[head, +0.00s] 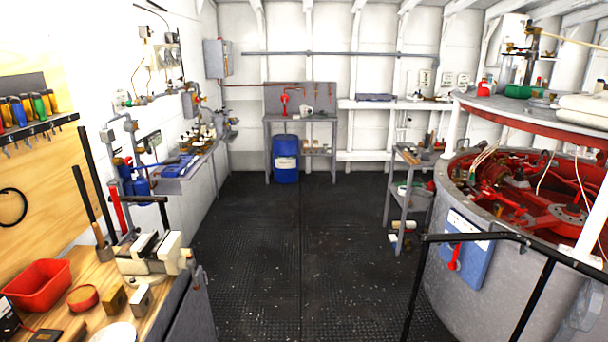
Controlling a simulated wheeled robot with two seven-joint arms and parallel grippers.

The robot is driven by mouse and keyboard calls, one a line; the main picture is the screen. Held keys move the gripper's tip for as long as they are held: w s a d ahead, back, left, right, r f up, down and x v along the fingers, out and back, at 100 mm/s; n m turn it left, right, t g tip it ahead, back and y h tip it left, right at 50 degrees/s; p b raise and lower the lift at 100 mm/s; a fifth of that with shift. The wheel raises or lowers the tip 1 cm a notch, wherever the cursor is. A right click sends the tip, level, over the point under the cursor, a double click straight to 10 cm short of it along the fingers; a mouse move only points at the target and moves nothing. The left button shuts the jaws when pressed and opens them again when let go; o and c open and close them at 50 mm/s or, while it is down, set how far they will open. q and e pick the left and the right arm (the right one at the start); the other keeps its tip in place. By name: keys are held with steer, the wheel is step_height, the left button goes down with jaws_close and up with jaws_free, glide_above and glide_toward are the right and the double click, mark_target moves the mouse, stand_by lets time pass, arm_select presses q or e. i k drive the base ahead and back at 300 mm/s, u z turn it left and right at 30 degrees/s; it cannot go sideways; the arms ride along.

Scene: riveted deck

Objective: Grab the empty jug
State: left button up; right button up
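No jug can be made out with certainty. A small white item (306,110) stands on the grey workbench (270,118) at the back wall and may be a jug, but it is too small to tell or to see whether it is empty. Several bottles (203,132) stand on the left counter, too small to tell apart. Neither of my grippers is in view.
A dark deck floor (290,240) runs clear up the middle. A blue drum (285,165) stands under the back workbench. A grey shelf cart (412,185), a large round machine (480,270) and a black railing (470,238) bound the right. A wooden bench with a vise (150,255) is near left.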

mark_target(303, 109)
steer(key=z, duration=0.25)
steer(key=i, duration=1.95)
steer(key=z, duration=0.25)
steer(key=i, duration=4)
steer(key=u, duration=0.5)
steer(key=i, duration=1.95)
steer(key=u, duration=0.65)
steer(key=i, duration=1.75)
steer(key=u, duration=0.35)
